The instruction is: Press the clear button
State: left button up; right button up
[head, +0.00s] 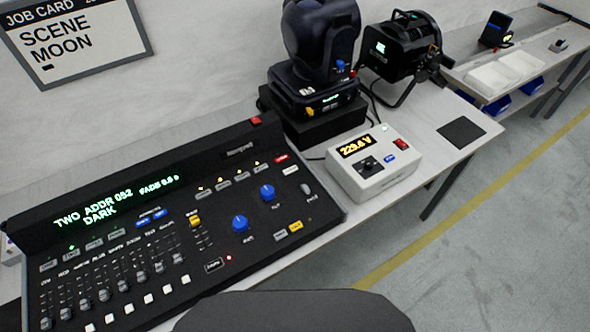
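The black lighting console (130,250) lies on the bench at the left and front. Its display (115,208) reads "TWO ADDR 092 DARK" and "FADE 0.0 s" in green. A red button (281,157), a white button (290,170) and a yellow button (296,226) sit on its right part. Two blue knobs (240,223) are between them and the faders. The small labels are too blurred for me to tell which button is clear. Neither of my grippers is in view.
A white power box (372,165) reads "229.6 V" right of the console. A moving-head light (320,45) and a par can (401,48) stand behind it. A job card (72,38) on the wall reads "SCENE MOON". White trays (490,77) are at the far right.

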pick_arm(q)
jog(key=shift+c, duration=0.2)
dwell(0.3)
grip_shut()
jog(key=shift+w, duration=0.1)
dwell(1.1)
